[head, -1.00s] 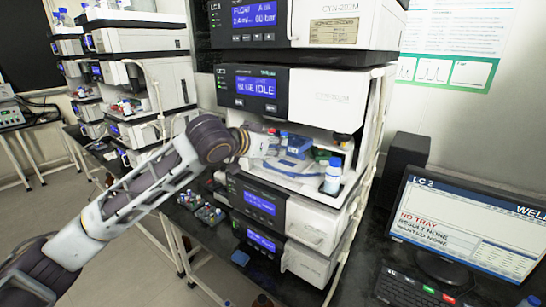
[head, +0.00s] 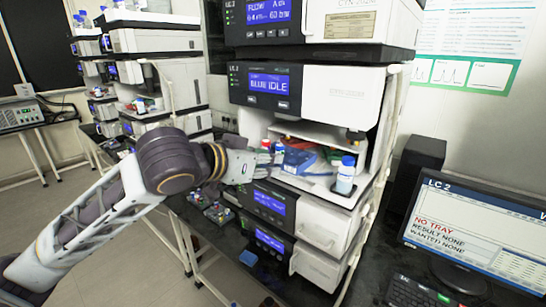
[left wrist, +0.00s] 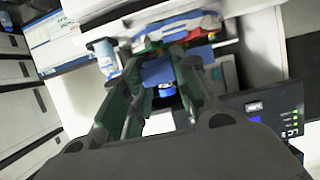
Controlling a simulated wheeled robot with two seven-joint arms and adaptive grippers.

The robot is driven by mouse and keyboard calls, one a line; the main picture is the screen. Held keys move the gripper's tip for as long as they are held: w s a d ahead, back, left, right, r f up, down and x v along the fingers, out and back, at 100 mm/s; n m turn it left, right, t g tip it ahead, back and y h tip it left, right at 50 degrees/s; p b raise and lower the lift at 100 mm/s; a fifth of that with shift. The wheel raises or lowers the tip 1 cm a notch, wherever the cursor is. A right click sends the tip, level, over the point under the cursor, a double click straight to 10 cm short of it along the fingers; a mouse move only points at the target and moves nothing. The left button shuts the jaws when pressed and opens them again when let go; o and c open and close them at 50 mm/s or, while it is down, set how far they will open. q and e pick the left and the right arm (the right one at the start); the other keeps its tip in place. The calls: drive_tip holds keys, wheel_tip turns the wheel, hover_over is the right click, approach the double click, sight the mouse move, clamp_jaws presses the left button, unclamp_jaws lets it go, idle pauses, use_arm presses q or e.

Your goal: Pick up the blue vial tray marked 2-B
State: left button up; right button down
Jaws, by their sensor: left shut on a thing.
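A blue tray (head: 302,160) sits in the open bay of the middle instrument in the head view; its marking is not readable. My left gripper (head: 268,161) reaches into the bay from the left, at the tray's near left side. In the left wrist view, my left gripper (left wrist: 163,68) has its green-padded fingers on either side of a blue piece (left wrist: 158,72), apparently the tray, and is shut on it. A round blue cap shows just below this piece. The fingertip contact is partly hidden. My right gripper is not in view.
A white bottle with a blue cap (head: 345,176) stands at the bay's right front. The instrument panel above (head: 268,84) reads "BLUE IDLE". The monitor (head: 470,235) at right reads "NO TRAY". Racks of small vials (head: 215,212) lie on the bench below my arm.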

use_arm(q)
drive_tip(key=s+a, duration=0.2)
drive_tip(key=s, duration=0.4)
drive_tip(key=shift+b, duration=0.3)
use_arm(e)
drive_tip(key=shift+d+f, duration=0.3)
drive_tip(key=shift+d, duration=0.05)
use_arm(q)
drive_tip(key=shift+s, duration=0.1)
drive_tip(key=shift+a, duration=0.1)
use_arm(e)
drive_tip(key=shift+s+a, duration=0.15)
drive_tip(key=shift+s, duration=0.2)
